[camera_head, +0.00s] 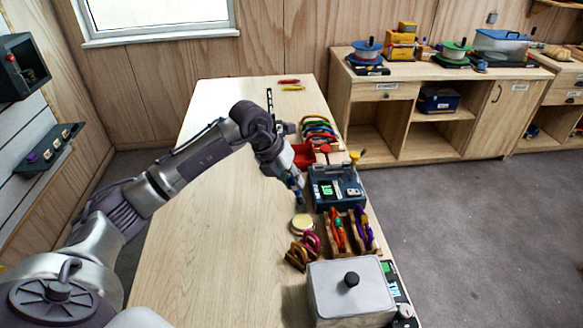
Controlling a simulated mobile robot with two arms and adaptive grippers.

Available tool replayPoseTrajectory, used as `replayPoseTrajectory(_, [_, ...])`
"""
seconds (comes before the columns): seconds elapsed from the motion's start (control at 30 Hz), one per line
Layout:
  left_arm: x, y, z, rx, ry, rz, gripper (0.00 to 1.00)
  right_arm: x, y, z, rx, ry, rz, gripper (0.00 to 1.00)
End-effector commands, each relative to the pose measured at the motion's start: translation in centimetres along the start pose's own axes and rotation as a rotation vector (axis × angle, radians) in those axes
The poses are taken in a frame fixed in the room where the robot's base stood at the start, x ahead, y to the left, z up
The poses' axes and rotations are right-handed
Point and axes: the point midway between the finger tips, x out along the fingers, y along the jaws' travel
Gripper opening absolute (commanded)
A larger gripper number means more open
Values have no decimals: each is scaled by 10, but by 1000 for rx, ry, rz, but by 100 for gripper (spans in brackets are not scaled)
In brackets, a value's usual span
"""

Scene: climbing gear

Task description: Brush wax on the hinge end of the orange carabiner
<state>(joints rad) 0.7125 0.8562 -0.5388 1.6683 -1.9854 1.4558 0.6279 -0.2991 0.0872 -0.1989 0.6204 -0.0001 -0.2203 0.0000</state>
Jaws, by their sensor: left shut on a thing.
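My left gripper (295,187) points down over the table, just behind a round cream disc (302,224) that looks like wax in a shallow tin. It is shut on a small, thin, dark item, perhaps the brush; its shape is too small and too covered by the fingers to be sure. An orange carabiner-like piece (337,231) stands in a wooden rack (349,248) to the right and nearer; its hinge end cannot be made out. My right gripper is not in view.
A dark blue case (337,187) stands right of the gripper. A grey lidded box (349,292) stands at the near right edge. A small holder with pink and tan pieces (304,250) is before the disc. The table's (205,240) left side is clear.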

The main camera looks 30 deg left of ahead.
Motion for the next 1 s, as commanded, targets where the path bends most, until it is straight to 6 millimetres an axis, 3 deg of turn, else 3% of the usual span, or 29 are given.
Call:
replayPoseTrajectory(0.17, [2, 2, -2, -27, -2, -9, 0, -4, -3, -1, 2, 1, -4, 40])
replayPoseTrajectory(0.47, [21, 8, -9, -26, -2, -10, 0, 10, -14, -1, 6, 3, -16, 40])
replayPoseTrajectory(0.8, [51, 19, -18, -26, -2, -9, 0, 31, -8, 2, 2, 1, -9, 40])
replayPoseTrajectory(1.0, [55, 21, -19, -26, -3, -9, 0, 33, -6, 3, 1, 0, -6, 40])
